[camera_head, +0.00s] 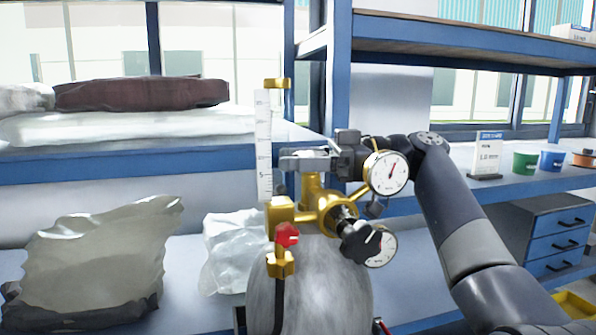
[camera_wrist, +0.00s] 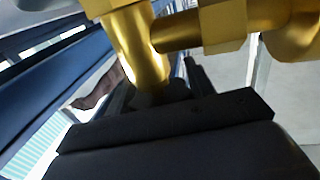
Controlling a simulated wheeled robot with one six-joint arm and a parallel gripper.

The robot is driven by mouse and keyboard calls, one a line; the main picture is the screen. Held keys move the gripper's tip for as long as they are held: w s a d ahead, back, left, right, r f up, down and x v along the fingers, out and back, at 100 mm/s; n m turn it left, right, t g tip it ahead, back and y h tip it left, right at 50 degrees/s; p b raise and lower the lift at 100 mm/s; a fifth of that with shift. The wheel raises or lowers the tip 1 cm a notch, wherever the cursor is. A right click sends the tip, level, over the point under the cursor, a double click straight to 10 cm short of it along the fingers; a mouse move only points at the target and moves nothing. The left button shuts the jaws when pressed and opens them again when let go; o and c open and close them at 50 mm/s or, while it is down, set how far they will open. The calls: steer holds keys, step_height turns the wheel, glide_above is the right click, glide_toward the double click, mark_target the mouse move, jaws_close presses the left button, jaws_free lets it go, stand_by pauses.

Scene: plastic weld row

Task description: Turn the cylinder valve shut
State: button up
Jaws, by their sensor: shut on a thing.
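The gas cylinder (camera_head: 310,290) stands upright in the middle of the head view, with a brass valve (camera_head: 314,198) on top. My gripper (camera_head: 303,160) reaches in from the right, level, at the top of the valve stem. It is shut on the valve's top handle, which is mostly hidden between the jaws. In the wrist view the brass valve stem (camera_wrist: 137,45) runs down to a dark piece at the jaws (camera_wrist: 165,98); the handle's shape is hard to tell there.
Two gauges, an upper one (camera_head: 388,172) and a lower one (camera_head: 381,247), sit close by my gripper. A black knob (camera_head: 360,240) and a red knob (camera_head: 287,235) are below it. A white scale strip (camera_head: 263,145) stands just left. Plastic bags (camera_head: 95,262) fill the left bench.

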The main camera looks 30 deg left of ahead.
mark_target(298, 152)
steer(key=m+t+b, duration=0.1)
steer(key=m+t+y+b, duration=0.1)
steer(key=t, duration=0.1)
steer(key=shift+w+f+t+b, duration=0.1)
steer(key=shift+f+t+b, duration=0.1)
steer(key=shift+t+b, duration=0.15)
steer(key=shift+w+a+r+m+t+y+b, duration=0.15)
steer(key=shift+m+t+y+b, duration=0.25)
steer(key=shift+m+t, duration=0.2)
steer(key=o, duration=1)
steer(key=shift+c, duration=0.2)
step_height(298, 152, up, 10)
steer(key=p, duration=0.5)
